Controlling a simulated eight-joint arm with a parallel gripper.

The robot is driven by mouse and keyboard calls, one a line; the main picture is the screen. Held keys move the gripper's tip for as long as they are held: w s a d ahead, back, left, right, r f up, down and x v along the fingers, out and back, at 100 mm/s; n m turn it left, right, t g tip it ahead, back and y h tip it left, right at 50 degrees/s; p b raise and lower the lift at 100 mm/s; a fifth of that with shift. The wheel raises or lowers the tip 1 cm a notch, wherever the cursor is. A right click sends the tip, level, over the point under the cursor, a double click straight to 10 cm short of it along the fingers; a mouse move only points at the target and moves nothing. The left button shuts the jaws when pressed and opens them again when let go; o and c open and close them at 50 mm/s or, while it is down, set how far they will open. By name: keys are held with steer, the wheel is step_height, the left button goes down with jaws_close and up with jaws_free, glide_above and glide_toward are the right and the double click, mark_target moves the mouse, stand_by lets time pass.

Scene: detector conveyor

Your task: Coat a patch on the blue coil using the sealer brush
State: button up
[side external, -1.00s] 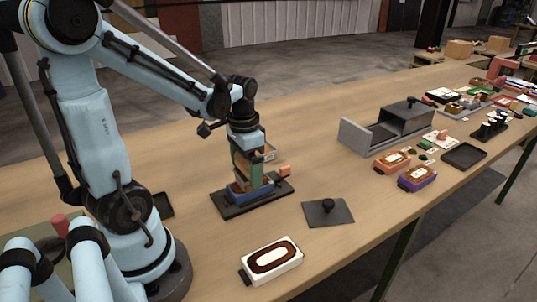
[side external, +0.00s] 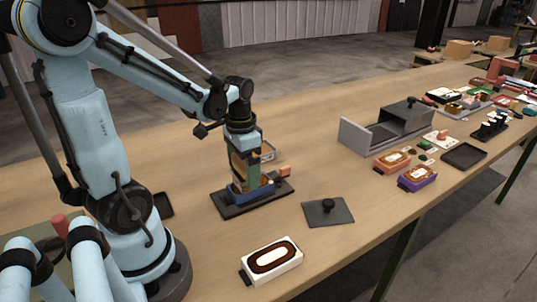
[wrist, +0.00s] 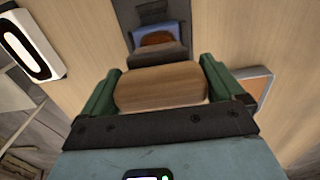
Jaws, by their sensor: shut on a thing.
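The blue coil (side external: 239,196) sits on a black plate (side external: 228,209) below my gripper. Its blue edge also shows at the top of the wrist view (wrist: 160,28), with a brown middle. My gripper (side external: 245,170) points down over the coil, its green fingers on either side of a wooden brush handle. In the wrist view my gripper (wrist: 160,86) is shut on the sealer brush (wrist: 158,92), whose broad brown handle fills the space between the fingers. The brush's lower end is close above or on the coil; contact cannot be told.
A grey box (side external: 400,122), orange (side external: 392,160) and purple (side external: 418,178) coil blocks, and an empty black tray (side external: 464,155) stand right.

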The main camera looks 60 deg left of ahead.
steer(key=shift+w+f, duration=0.1)
steer(key=shift+w, duration=3.75)
step_height(320, 180, up, 9)
steer(key=shift+f, duration=0.15)
steer(key=shift+f, duration=0.1)
